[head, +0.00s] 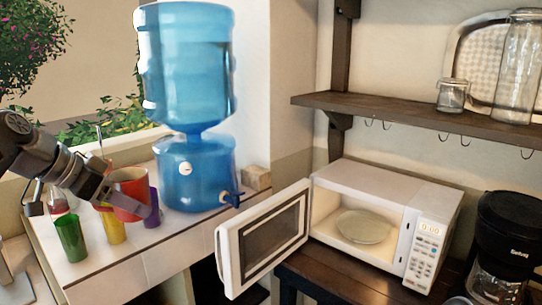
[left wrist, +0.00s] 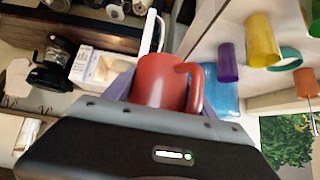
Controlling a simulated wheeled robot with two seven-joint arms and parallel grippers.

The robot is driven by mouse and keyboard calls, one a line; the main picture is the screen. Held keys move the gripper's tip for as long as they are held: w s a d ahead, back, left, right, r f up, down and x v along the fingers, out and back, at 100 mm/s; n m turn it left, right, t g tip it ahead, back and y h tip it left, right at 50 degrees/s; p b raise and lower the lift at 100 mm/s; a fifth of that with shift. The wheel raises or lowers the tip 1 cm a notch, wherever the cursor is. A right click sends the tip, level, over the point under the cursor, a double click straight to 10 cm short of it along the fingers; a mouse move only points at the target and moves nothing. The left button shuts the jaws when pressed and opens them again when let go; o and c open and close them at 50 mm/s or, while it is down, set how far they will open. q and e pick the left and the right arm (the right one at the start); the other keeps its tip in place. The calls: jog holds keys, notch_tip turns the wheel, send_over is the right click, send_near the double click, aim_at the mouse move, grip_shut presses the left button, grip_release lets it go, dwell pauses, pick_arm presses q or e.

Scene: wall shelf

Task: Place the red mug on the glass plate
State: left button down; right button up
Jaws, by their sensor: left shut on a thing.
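The red mug (head: 129,184) is in my left gripper (head: 130,207), above the white counter by the window, among the coloured cups. In the left wrist view the red mug (left wrist: 160,80) sits between the fingers with its handle to the right. The gripper is shut on it. The glass plate (head: 364,226) lies inside the open microwave (head: 374,181), on its floor. The microwave also shows in the left wrist view (left wrist: 92,66). My right gripper is not in view.
A green cup (head: 70,238), a yellow cup (head: 111,228) and a purple cup (head: 153,209) stand near the mug. A blue water dispenser (head: 194,172) and the open microwave door (head: 262,240) stand between mug and plate. A coffee maker (head: 505,240) is at right.

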pick_arm(q)
jog(key=shift+w+r, duration=0.15)
jog(key=shift+r, duration=0.05)
jog(key=shift+w+a+f+n+y, duration=0.1)
jog(key=shift+w+a+n+y, duration=0.2)
jog(key=shift+w+a+n, duration=0.3)
jog(key=shift+w+a+f+n+t+y, duration=0.15)
jog(key=shift+w+f+n+t+y, duration=0.2)
jog(key=shift+w, duration=0.2)
jog(key=w+f+n+t+y, duration=0.1)
jog(key=w+f+n+y, duration=0.25)
jog(key=f, duration=0.75)
jog(key=s+d+f+m+h, duration=0.1)
jog(key=s+d+f, duration=0.3)
jog(key=d+f, duration=0.5)
jog(key=shift+d+f+h, duration=0.2)
jog(key=shift+d+h, duration=0.2)
jog(key=shift+d, duration=0.15)
jog(key=shift+a+n+y, duration=0.1)
jog(key=shift+n+y, duration=0.3)
jog(key=shift+n, duration=0.1)
